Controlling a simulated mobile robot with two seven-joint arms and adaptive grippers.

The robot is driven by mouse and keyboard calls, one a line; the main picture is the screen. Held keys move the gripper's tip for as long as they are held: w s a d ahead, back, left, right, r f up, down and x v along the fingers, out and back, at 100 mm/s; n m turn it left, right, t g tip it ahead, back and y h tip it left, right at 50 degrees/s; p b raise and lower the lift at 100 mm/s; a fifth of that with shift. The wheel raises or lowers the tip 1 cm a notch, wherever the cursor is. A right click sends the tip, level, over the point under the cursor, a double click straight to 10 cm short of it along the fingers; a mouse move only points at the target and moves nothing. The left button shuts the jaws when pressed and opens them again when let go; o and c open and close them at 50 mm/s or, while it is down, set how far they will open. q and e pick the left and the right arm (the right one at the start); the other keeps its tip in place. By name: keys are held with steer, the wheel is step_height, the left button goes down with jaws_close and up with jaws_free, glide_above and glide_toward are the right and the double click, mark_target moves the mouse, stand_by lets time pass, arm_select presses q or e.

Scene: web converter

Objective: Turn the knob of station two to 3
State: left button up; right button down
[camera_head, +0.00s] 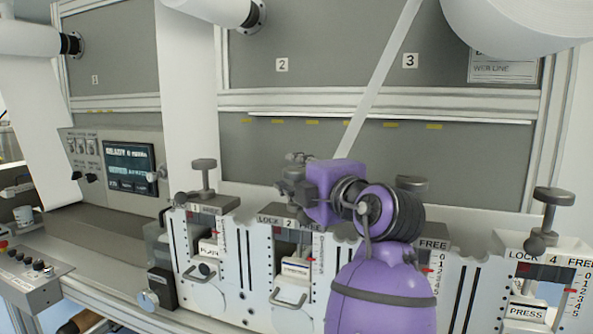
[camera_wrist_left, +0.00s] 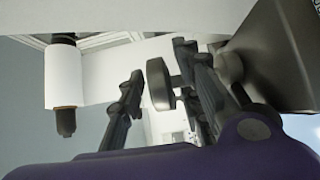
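The station two unit (camera_head: 263,258) is labelled LOCK 2 FREE. Its number scale (camera_head: 316,250) shows a red pointer mark near its upper part, but the digits are too small to read surely. My purple left gripper (camera_head: 288,182) is over the top of this station and hides its knob in the head view. In the left wrist view, a dark round-headed knob (camera_wrist_left: 158,84) stands between the two fingers of my left gripper (camera_wrist_left: 158,75). The fingers are apart, with a visible gap on the knob's left side. My right gripper is not in view.
Neighbouring knobs stand on station one (camera_head: 204,166), station three (camera_head: 411,184) and station four (camera_head: 553,197). A white web strip (camera_head: 382,75) runs down behind my gripper. A display screen (camera_head: 129,166) and a button box (camera_head: 35,278) are at the left.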

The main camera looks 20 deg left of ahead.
arm_select(q)
jaws_close()
steer(key=shift+w+f+n+g+y+b, duration=0.1)
steer(key=shift+f+n+g+y+b, duration=0.15)
steer(key=shift+g+y+b, duration=0.2)
steer(key=shift+n+g+y+b, duration=0.55)
steer(key=shift+n+g+b, duration=0.3)
steer(key=shift+g, duration=0.1)
steer(key=shift+n+g+y+b, duration=0.3)
steer(key=shift+n+g+y, duration=0.1)
steer(key=shift+g, duration=0.1)
steer(key=shift+r+n+g+y, duration=0.2)
steer(key=shift+n+g+y, duration=0.15)
steer(key=shift+g, duration=0.25)
steer(key=shift+r, duration=0.1)
